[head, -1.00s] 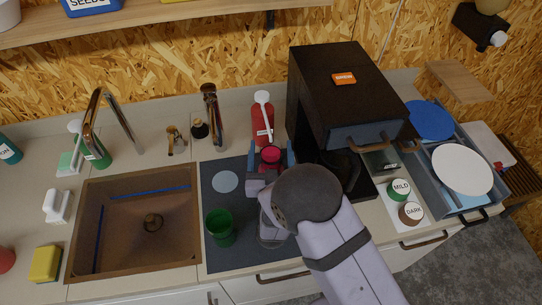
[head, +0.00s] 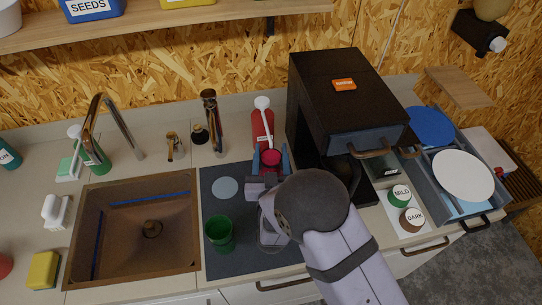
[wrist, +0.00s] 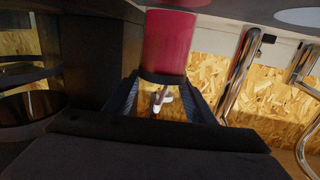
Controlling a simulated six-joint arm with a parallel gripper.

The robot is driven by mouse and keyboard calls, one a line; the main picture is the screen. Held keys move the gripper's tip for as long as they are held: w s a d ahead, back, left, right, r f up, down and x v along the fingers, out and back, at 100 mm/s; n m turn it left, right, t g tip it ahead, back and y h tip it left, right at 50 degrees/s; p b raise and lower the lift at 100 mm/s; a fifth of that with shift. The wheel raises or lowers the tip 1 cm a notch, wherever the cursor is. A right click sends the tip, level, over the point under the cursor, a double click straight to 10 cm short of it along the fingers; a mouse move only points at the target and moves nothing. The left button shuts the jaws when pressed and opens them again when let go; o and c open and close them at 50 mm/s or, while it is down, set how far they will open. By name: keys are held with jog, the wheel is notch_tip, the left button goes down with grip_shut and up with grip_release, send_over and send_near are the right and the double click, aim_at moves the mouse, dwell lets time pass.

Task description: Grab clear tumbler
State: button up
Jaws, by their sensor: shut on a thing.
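The clear tumbler (head: 271,238) stands on the dark mat (head: 225,262), to the right of a green cup (head: 220,234). It is see-through and partly hidden by my wrist. My gripper (head: 271,160) is beyond it, towards the wall, and is not on it. My gripper is shut on a red cup (head: 271,155), with one dark finger on each side. In the wrist view the red cup (wrist: 168,42) shows between the fingers (wrist: 160,92). I cannot tell whether the red cup touches the mat.
A red pump bottle (head: 262,125) stands just behind the red cup. A black coffee machine (head: 345,95) stands close on the right. The sink (head: 130,245) is on the left. A pale disc (head: 225,187) lies on the mat.

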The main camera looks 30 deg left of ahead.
jog(key=shift+r+b, duration=1.05)
jog(key=shift+r, duration=3.35)
jog(key=shift+s, duration=0.1)
